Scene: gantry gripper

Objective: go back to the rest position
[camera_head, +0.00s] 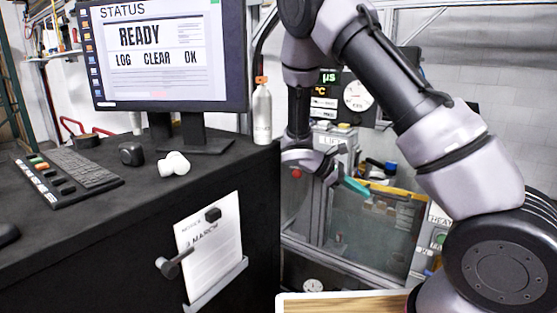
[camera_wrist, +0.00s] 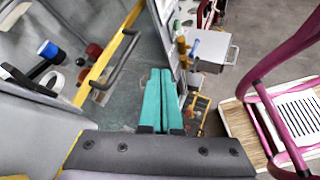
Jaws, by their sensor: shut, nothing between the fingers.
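My gripper (camera_head: 356,186) hangs at the end of my arm in the middle right of the head view, in front of the grey-framed machine. Its teal fingers point down and to the right. In the wrist view the two teal fingers (camera_wrist: 163,100) lie side by side, shut with nothing between them. My arm reaches in from the right and bends over at the top of the head view.
A black desk (camera_head: 120,225) at left holds a monitor (camera_head: 165,55), a keyboard (camera_head: 75,170), a white pipe fitting (camera_head: 174,163) and a bottle (camera_head: 262,115). A machine with a yellow-edged panel (camera_head: 365,240) stands close behind my gripper. A purple-framed chair (camera_wrist: 262,110) shows at right.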

